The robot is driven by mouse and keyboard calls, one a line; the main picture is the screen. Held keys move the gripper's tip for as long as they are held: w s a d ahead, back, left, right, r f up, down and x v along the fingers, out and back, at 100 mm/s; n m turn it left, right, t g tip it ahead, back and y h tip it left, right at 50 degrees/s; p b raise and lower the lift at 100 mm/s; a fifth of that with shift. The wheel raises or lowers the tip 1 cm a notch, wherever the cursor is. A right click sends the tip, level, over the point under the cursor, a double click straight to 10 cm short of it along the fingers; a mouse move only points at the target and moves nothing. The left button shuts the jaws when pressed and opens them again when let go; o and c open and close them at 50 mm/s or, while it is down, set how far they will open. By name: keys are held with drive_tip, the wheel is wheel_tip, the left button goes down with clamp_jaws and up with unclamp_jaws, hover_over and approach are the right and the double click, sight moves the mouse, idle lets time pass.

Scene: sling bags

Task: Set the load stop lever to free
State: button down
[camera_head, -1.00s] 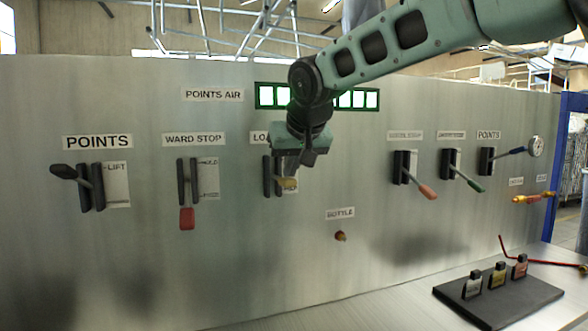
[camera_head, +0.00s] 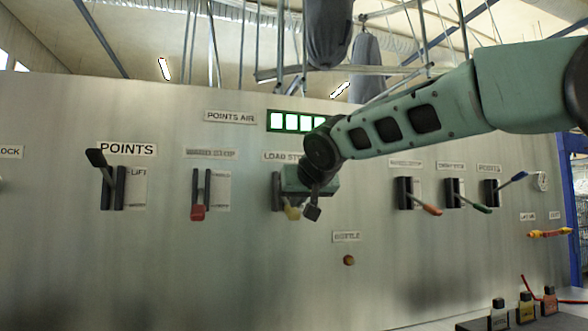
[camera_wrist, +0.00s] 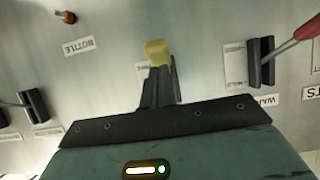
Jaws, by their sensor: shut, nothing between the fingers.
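The load stop lever (camera_head: 292,212) has a yellow handle that points out and down from its dark bracket (camera_head: 278,192), under the partly covered LOAD STOP label (camera_head: 284,156). My gripper (camera_head: 312,213) is shut and empty, just right of the yellow handle in the head view; I cannot tell whether it touches. In the wrist view, which is upside down, the yellow handle (camera_wrist: 156,50) shows just beyond the dark parts at the middle. The lever's position marks are hidden or unreadable.
The red-handled ward stop lever (camera_head: 198,212) is to the left, with the POINTS lever (camera_head: 97,158) further left. A BOTTLE knob (camera_head: 348,260) is below right. Several levers, including an orange-handled one (camera_head: 432,210), stand to the right.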

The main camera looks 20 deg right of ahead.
drive_tip(key=shift+w+f+b, duration=0.1)
drive_tip(key=shift+f+b, duration=0.55)
drive_tip(key=shift+b, duration=0.1)
